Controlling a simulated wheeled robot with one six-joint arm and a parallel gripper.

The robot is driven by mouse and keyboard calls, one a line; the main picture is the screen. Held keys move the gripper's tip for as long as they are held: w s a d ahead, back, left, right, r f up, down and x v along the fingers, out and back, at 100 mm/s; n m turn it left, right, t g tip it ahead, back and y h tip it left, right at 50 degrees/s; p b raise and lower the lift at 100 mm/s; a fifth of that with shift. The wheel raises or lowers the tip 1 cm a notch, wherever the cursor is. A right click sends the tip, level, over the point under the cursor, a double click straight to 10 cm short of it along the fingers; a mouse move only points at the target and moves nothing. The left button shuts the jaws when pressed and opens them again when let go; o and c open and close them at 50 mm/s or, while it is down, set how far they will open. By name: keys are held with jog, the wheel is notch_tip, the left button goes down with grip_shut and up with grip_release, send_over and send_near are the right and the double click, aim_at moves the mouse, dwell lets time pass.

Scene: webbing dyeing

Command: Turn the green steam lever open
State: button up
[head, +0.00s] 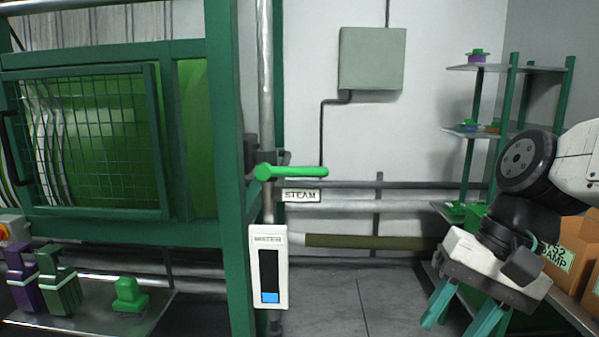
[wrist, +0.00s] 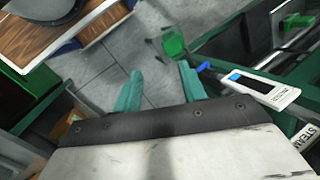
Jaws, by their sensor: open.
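The green steam lever (head: 291,172) lies about level in the middle of the head view, sticking out to the right from the vertical pipe. A white STEAM label (head: 301,196) hangs just below it and also shows at the right edge of the wrist view (wrist: 306,138). The lever itself is not clear in the wrist view. My gripper (head: 451,319) is at the lower right of the head view, well apart from the lever and pointing down. Its teal fingers also show in the wrist view (wrist: 159,85), spread with nothing between them.
A green-framed machine with a mesh door (head: 95,140) stands left. A white gauge panel (head: 268,268) hangs below the lever. Shelves (head: 505,68) and cardboard boxes (head: 575,243) stand right. Horizontal pipes (head: 400,206) run along the wall. The space between gripper and lever looks clear.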

jog(key=w+a+r+m+g+y, duration=0.1)
jog(key=w+a+r+m+y, duration=0.1)
jog(key=w+a+m+y, duration=0.3)
jog(key=w+a+r+y, duration=0.1)
jog(key=w+a+r, duration=0.15)
jog(key=w, duration=0.55)
jog(key=m+t+y, duration=0.2)
jog(key=m+y, duration=0.6)
send_near(318, 172)
jog(key=w+a, duration=0.1)
jog(key=a, duration=0.4)
jog(key=shift+w+a+r, duration=0.1)
jog(key=shift+w+a, duration=0.05)
jog(key=shift+a, duration=1.75)
jog(key=shift+w+a, duration=0.1)
jog(key=shift+a, duration=1.8)
grip_shut()
